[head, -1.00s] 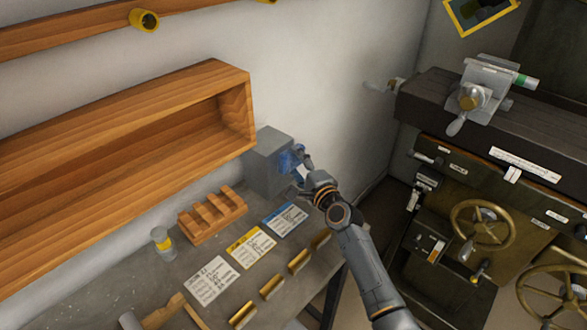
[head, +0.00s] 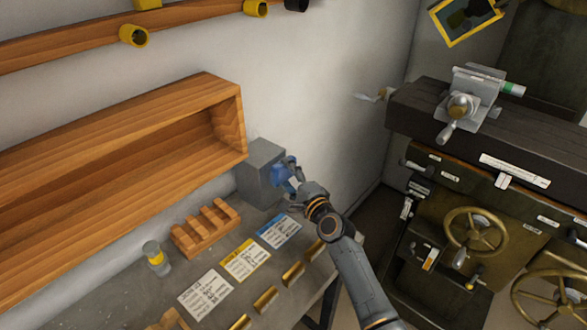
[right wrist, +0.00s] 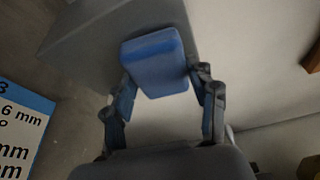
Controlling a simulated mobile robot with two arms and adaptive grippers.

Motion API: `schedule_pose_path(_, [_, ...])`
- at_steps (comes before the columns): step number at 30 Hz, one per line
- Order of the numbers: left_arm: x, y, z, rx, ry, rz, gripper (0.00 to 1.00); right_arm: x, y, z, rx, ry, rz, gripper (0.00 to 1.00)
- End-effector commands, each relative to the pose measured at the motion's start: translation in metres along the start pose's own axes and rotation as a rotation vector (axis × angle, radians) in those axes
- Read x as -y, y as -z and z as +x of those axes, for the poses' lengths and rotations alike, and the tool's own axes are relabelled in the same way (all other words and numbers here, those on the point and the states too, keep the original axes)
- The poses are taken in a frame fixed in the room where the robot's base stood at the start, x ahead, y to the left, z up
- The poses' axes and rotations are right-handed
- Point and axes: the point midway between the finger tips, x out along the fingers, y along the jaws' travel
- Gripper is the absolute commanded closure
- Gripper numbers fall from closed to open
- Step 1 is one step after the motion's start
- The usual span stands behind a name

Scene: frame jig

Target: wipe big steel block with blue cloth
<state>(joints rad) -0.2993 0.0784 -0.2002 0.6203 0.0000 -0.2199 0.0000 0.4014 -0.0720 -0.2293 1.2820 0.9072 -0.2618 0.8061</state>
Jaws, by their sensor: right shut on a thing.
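The big steel block (head: 258,178) is a grey cube on the bench beside the right end of the wooden shelf. The blue cloth (head: 281,172) is at the block's right face. In the right wrist view the cloth (right wrist: 155,62) looks like a folded pad between my fingers, in front of the grey block (right wrist: 95,40). My right gripper (head: 293,173) is shut on the cloth; its two fingers also show in the right wrist view (right wrist: 162,90). Whether the cloth touches the block is hard to tell. My left gripper is not in view.
A wooden slotted rack (head: 207,228), a small jar (head: 156,258), printed cards (head: 245,259) and brass pieces (head: 265,299) lie on the bench. A wooden shelf (head: 120,165) overhangs the bench's back. A dark machine with handwheels (head: 475,230) stands at the right.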

Motion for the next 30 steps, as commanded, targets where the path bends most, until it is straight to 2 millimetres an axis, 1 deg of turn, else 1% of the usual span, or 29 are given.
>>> schedule_pose_path(1, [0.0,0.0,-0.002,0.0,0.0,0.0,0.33,0.001,-0.005,0.0,0.005,0.0,0.001,0.69])
schedule_pose_path(5, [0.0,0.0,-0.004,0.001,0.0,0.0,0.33,0.0,-0.008,-0.001,0.006,-0.001,0.002,0.69])
schedule_pose_path(15, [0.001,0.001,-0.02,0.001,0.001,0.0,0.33,-0.003,-0.034,-0.013,0.007,-0.001,0.003,0.69])
schedule_pose_path(23, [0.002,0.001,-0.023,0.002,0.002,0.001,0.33,-0.004,-0.041,-0.017,0.006,0.0,0.002,0.69])
schedule_pose_path(30, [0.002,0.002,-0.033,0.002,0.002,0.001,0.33,-0.006,-0.059,-0.026,0.006,-0.001,0.003,0.69])
